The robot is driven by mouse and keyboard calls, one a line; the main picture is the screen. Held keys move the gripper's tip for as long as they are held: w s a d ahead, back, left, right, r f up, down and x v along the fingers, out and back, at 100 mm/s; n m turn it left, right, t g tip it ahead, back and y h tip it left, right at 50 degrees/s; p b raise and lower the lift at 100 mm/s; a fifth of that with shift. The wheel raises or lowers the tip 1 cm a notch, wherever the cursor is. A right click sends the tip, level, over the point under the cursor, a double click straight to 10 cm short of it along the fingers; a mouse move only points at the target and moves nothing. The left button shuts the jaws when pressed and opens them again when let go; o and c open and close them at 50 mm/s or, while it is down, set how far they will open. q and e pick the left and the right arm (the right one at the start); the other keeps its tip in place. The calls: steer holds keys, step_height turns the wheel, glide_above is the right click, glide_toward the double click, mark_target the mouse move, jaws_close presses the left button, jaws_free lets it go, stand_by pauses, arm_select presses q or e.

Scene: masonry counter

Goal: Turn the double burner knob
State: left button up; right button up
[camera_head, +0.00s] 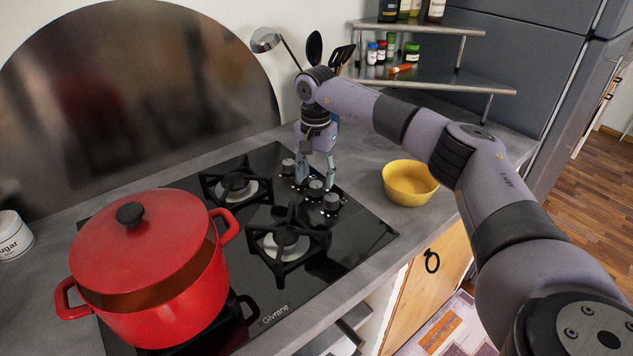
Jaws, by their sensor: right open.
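The black glass cooktop (345,235) lies on the counter with a group of dark round knobs near its right side. One knob (289,167) is at the back, one (316,187) is in the middle and one (332,202) is in front. I cannot tell which is the double burner knob. My right gripper (317,183) points down over the knobs, open, with its fingertips close to either side of the middle knob. I cannot tell whether they touch it. Part of the knob group is hidden behind the fingers. My left gripper is not in view.
A red pot (150,275) with its lid askew stands on the front left burner. Two bare burners (287,240) are left of the knobs. A yellow bowl (410,184) stands on the counter to the right. Utensils (314,47) and a metal shelf (440,82) are behind.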

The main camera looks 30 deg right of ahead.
mark_target(317, 184)
steer(key=shift+s+r, duration=0.1)
steer(key=shift+r, duration=2.5)
